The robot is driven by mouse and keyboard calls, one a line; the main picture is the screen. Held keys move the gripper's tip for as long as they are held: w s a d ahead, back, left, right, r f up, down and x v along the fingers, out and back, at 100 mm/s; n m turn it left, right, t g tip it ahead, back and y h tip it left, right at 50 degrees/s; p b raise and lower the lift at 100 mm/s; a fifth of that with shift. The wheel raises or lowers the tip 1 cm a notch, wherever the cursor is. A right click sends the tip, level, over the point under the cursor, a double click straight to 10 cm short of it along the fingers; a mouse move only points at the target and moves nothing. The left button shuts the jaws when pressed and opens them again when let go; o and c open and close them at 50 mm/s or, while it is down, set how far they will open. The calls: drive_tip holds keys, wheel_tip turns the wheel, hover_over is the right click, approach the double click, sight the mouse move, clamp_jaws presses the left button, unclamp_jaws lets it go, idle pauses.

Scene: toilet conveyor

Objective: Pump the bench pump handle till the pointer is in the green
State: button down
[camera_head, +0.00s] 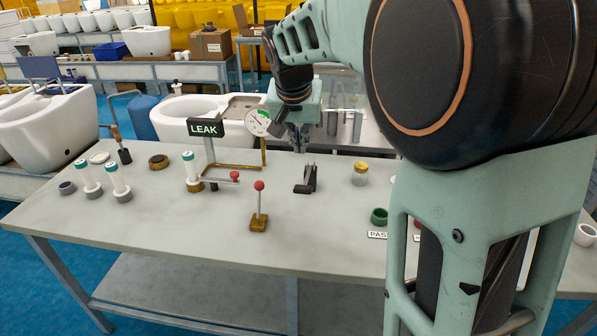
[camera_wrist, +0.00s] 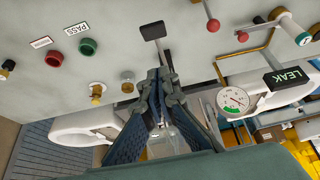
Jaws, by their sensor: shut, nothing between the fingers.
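The bench pump (camera_head: 305,180) is a small black block with an upright bar, on the bench in the middle right. In the wrist view its black flat end and bar (camera_wrist: 153,31) show just beyond my fingertips. My gripper (camera_head: 299,143) is shut and empty, above and behind the pump in the head view. Its fingertips (camera_wrist: 160,74) point at the bar; I cannot tell whether they touch it. The round white gauge (camera_head: 257,122) has a green arc; it also shows in the wrist view (camera_wrist: 232,100). Its pointer is too small to read surely. A sign (camera_head: 206,128) reads LEAK.
A red-knobbed lever (camera_head: 259,205) stands upright on a brass base left of the pump. Another red knob (camera_head: 234,176) is behind it. White-and-teal cylinders (camera_head: 118,180) stand at left. A green ring (camera_head: 379,216) and a brass-topped jar (camera_head: 360,174) are at right. The bench front (camera_head: 180,230) is clear.

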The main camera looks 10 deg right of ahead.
drive_tip(key=p, duration=0.1)
hover_over(302, 186)
drive_tip(key=f, duration=0.5)
drive_tip(key=s+f, duration=0.1)
drive_tip(key=f, duration=0.2)
drive_tip(key=shift+f, duration=0.1)
drive_tip(key=f, duration=0.3)
drive_tip(key=shift+s+a+f+p, duration=0.15)
drive_tip(key=shift+s+f+p, duration=0.1)
drive_tip(key=shift+p, duration=0.1)
drive_tip(key=shift+a+f, duration=0.1)
drive_tip(key=shift+f, duration=0.45)
drive_tip(key=shift+s, duration=0.1)
drive_tip(key=shift+f, duration=0.1)
